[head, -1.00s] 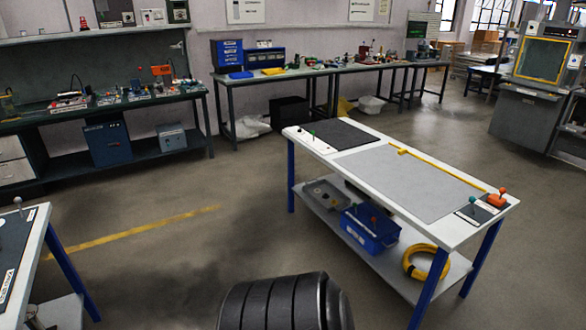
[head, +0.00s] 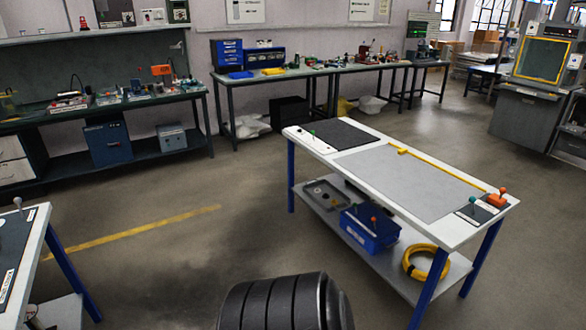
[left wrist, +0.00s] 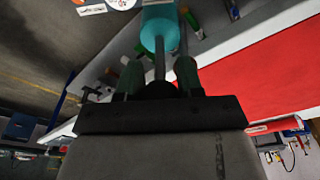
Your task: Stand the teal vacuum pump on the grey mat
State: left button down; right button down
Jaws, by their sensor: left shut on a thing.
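The teal vacuum pump (left wrist: 159,28) shows in the left wrist view, with a thin dark stem running to a dark knob. My left gripper (left wrist: 158,82) has its two fingers on either side of the knob and is shut on the pump. The pump's far end is cut off at the top edge. The grey mat (head: 408,183) lies bare on the white table in the head view. Neither gripper shows in the head view, and my right gripper is in neither view.
On the white table (head: 455,238), a yellow strip (head: 440,168) runs along the mat's back edge. An orange block with a knob (head: 495,199) stands right, a dark mat (head: 340,134) left. A blue bin (head: 370,233) and yellow coil (head: 426,265) lie below. A red surface (left wrist: 265,80) shows.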

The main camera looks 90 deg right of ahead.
aim_at(403, 178)
jog(key=z, duration=1.7)
jog(key=i+z, duration=0.15)
jog(key=z, duration=0.25)
jog(key=i+l+z, duration=0.1)
jog(key=z, duration=0.3)
jog(key=i+z, duration=0.15)
jog(key=z, duration=0.25)
jog(key=i+z, duration=0.15)
jog(key=z, duration=0.25)
jog(key=i+j+z, duration=0.55)
jog(key=z, duration=0.15)
jog(key=i+j+z, duration=0.2)
jog(key=j+z, duration=0.2)
jog(key=i+j+z, duration=0.1)
jog(key=j+z, duration=0.25)
jog(key=j, duration=0.15)
jog(key=i+j, duration=0.15)
jog(key=j, duration=0.35)
jog(key=i+j, duration=0.1)
jog(key=j, duration=0.4)
jog(key=i+j+z, duration=0.1)
jog(key=j, duration=0.4)
jog(key=i+j, duration=0.15)
jog(key=j, duration=0.35)
